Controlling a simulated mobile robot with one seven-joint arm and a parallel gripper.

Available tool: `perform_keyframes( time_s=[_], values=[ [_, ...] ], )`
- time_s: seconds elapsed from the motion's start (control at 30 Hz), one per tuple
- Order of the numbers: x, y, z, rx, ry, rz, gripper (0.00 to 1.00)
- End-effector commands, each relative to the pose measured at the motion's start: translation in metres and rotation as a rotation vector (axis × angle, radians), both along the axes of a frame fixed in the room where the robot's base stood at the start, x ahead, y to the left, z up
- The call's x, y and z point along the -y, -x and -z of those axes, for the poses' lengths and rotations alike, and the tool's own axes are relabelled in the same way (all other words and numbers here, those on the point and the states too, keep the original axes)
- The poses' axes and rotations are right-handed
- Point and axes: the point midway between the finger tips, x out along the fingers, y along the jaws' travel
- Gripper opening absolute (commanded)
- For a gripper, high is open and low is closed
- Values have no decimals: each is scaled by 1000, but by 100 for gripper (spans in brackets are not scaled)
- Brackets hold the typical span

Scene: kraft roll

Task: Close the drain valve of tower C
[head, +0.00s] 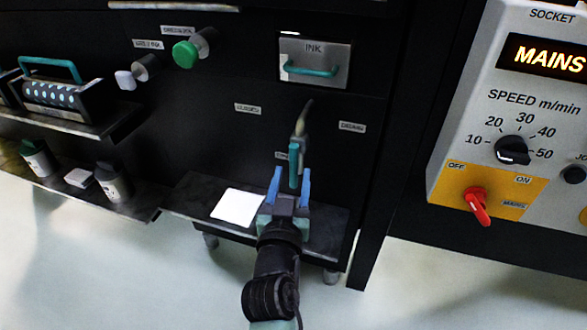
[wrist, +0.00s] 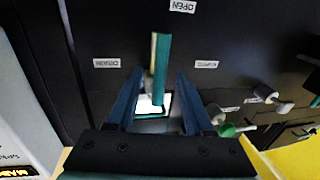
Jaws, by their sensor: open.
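The drain valve's teal lever handle (head: 294,165) hangs down from a grey fitting (head: 300,128) on the black panel. It points down over the label that reads OPEN in the wrist view (wrist: 182,6). The CLOSED label (head: 248,109) is to the left and a DRAIN label (head: 352,127) to the right. My gripper (head: 290,180) is open, its two blue fingers pointing at the panel. In the wrist view the teal handle (wrist: 161,62) shows between the finger lines. I cannot tell whether the fingertips touch it. No tower letter is readable.
A low shelf (head: 180,195) with a white sheet (head: 238,206) lies under the valve. An INK drawer (head: 314,63), a green knob (head: 186,54) and a grey knob (head: 145,67) are above. A control box (head: 510,110) with a red switch (head: 477,205) stands right.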

Motion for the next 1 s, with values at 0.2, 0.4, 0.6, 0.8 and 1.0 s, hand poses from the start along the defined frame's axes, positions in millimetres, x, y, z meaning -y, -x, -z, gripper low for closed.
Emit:
perform_keyframes(
  time_s=[0.2, 0.4, 0.6, 0.8, 1.0],
  values=[
    [3, -26, 0, 2, 0, -1, 52],
    [4, -34, 0, 1, 1, -1, 52],
    [4, -34, 0, 0, 1, -1, 52],
    [4, -34, 0, 1, 0, -1, 23],
    [4, -34, 0, 0, 0, -1, 0]
  ],
)
